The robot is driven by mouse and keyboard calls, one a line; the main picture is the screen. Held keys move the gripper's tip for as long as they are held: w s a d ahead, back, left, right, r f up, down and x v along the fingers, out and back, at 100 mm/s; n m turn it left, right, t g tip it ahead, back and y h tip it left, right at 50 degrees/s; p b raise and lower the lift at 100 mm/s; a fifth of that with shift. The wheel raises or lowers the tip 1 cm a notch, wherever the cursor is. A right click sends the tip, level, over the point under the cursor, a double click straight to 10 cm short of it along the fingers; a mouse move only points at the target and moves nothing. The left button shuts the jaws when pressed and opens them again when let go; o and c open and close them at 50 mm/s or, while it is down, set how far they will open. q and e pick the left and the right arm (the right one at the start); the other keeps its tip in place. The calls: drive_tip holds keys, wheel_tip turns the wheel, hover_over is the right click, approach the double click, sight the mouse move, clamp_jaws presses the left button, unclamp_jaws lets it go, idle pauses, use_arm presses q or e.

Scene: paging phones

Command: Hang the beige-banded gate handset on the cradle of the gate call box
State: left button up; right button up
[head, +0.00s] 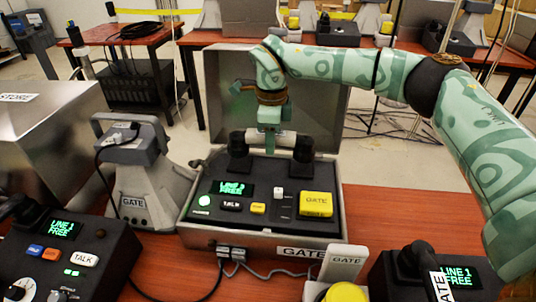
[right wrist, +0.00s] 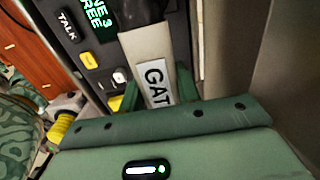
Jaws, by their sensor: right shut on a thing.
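The gate call box (head: 193,207) is an open grey case marked GATE at the table's middle, with a black panel and a green display reading LINE 3 FREE. The beige-banded handset (head: 286,139) lies level across the back of its panel, black ends left and right, over the dark cradle area. My right gripper (head: 270,124) comes down from above and is shut on its beige middle. In the right wrist view the beige band (right wrist: 148,45) with a GATE label, partly hidden, sits between the green fingers (right wrist: 157,92). I cannot tell whether the handset touches the cradle. My left gripper is not in view.
A grey GATE unit (head: 140,185) and a silver STORE box (head: 40,130) stand left. A black LINE 1 box (head: 100,262) is front left, another (head: 385,275) front right. The call box's raised lid (head: 220,85) stands close behind my right gripper.

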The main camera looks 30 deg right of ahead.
drive_tip(key=shift+w+f, duration=0.2)
drive_tip(key=f+b, duration=0.2)
drive_tip(key=f, duration=0.2)
drive_tip(key=shift+w+d+b, duration=0.2)
drive_tip(key=shift+w+b, duration=0.05)
drive_tip(key=shift+b, duration=0.15)
clamp_jaws()
drive_tip(key=shift+r, duration=0.25)
drive_tip(key=o, duration=1.1)
unclamp_jaws()
drive_tip(key=shift+f, duration=0.2)
